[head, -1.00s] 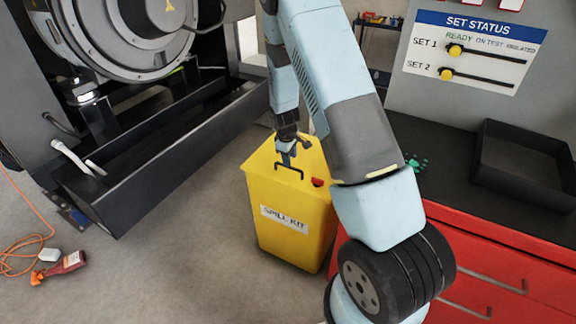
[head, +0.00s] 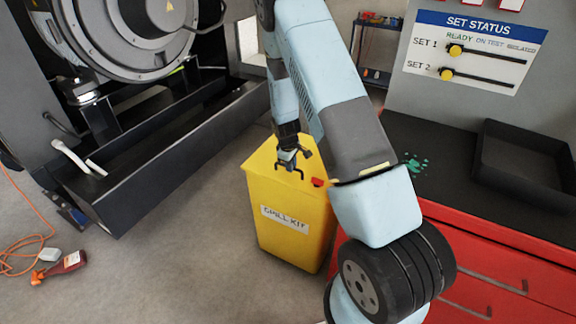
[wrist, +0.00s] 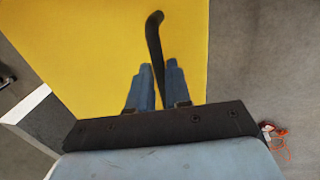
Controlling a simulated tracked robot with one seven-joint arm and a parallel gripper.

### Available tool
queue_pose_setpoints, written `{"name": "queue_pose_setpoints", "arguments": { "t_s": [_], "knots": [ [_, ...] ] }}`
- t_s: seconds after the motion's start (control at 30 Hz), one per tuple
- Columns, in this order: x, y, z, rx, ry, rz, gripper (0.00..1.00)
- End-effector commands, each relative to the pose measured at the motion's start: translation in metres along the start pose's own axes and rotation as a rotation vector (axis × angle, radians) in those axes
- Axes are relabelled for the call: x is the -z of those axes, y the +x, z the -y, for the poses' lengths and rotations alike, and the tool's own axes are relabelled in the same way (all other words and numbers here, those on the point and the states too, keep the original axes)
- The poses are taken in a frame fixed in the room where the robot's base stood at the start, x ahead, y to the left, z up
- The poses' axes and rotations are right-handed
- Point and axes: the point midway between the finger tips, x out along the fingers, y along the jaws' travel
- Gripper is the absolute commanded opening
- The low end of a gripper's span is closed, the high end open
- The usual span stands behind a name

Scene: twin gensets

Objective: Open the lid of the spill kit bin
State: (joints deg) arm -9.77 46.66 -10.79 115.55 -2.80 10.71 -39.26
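The yellow spill kit bin (head: 290,220) stands on the floor, left of the red cabinet, with a "SPILL KIT" label on its front. Its sloping lid (head: 262,162) looks closed and fills much of the wrist view (wrist: 75,45). A dark bar handle (head: 288,170) is on the lid; in the wrist view the handle (wrist: 154,38) runs between my fingers. My gripper (head: 290,165) is down at the handle. In the wrist view, the blue fingers of my gripper (wrist: 158,75) are close together on either side of the bar, shut on it. Finger contact is partly hidden.
A dark genset on its frame (head: 170,150) stands to the left. The red cabinet (head: 500,260) with a black top and a black tray (head: 525,160) is at the right.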

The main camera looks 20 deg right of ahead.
Motion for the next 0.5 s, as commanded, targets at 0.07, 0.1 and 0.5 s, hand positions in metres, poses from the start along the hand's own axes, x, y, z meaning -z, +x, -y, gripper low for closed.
{"name": "queue_pose_setpoints", "arguments": {
  "t_s": [0.07, 0.1, 0.5],
  "knots": [
    [-0.0001, -0.0001, 0.0000, 0.000, 0.000, 0.000, 0.10],
    [-0.0001, -0.0001, 0.0000, 0.000, 0.000, 0.000, 0.06],
    [-0.0002, -0.0001, -0.0001, 0.000, 0.000, 0.000, 0.00]
  ]
}}
